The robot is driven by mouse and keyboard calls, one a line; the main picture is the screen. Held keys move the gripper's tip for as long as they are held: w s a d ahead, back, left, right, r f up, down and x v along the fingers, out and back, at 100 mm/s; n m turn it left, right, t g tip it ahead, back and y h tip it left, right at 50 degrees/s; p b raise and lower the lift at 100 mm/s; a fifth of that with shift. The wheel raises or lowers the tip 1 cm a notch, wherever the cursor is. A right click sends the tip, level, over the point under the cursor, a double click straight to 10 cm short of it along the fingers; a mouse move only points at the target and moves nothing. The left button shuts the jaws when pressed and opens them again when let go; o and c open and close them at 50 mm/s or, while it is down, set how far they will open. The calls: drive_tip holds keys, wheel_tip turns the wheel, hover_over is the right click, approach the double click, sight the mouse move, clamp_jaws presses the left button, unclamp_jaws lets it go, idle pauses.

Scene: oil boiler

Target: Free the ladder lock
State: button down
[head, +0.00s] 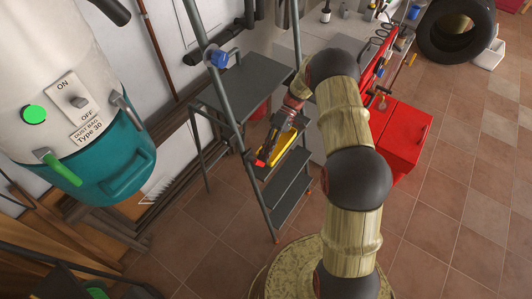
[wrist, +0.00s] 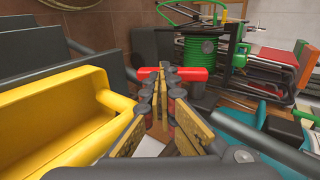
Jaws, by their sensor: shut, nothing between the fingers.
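The grey folding ladder (head: 290,180) stands open, with its steps below a grey top platform. A yellow part (head: 280,147) lies along the ladder beside my gripper (head: 268,148). It also fills the left of the wrist view (wrist: 50,115). A short red bar (wrist: 188,74) lies crosswise at my fingertips in the wrist view; a small red piece (head: 260,163) shows there in the head view. It may be the ladder lock; I cannot tell. My gripper (wrist: 163,72) is shut and empty, its tips at or very near the bar. Contact is unclear.
A blue clamp-like part (head: 218,57) sits on the ladder's upper rail. A white and teal dust collector (head: 75,100) stands left of the ladder, a red cabinet (head: 400,140) right. A green hose reel (wrist: 195,50) is beyond my fingers.

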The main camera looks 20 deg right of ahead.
drive_tip(key=shift+s+a+f, duration=0.2)
drive_tip(key=shift+a+f, duration=0.05)
drive_tip(key=shift+f, duration=0.4)
drive_tip(key=shift+r, duration=0.2)
drive_tip(key=shift+r, duration=0.7)
